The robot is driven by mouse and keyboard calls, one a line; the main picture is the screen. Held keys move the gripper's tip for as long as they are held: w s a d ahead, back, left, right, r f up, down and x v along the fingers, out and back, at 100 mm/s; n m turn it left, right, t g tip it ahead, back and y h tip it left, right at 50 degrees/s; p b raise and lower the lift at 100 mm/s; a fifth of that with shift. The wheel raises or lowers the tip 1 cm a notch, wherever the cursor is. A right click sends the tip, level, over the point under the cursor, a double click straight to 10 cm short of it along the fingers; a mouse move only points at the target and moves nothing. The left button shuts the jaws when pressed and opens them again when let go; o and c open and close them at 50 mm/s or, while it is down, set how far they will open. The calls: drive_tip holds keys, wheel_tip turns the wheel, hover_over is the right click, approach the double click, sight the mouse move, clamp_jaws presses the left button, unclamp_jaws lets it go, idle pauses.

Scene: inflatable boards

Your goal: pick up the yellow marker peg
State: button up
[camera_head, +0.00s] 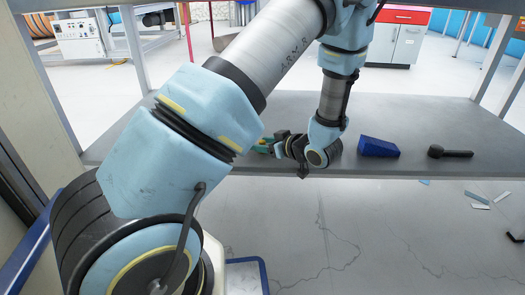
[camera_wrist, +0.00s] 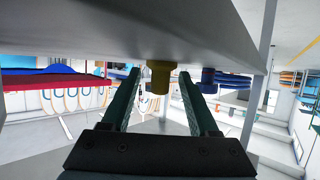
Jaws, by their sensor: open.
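The wrist view is upside down, with the grey tabletop across its top. The yellow marker peg (camera_wrist: 159,78) stands on that surface, seen in the gap between my gripper's two green fingers. My gripper (camera_wrist: 159,73) is open, with one finger on each side of the peg in the picture and clear space beside both. I cannot tell whether the peg is between the fingertips or just beyond them. In the head view my gripper (camera_head: 264,146) is low over the table, pointing left, partly behind my arm. The peg is hidden there.
A dark blue peg-like thing (camera_wrist: 208,80) stands right of the yellow one in the wrist view. On the grey table (camera_head: 425,120), a blue wedge block (camera_head: 378,147) and a black mallet-like tool (camera_head: 450,152) lie right of my gripper.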

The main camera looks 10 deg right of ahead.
clamp_jaws()
idle(0.3)
idle(0.4)
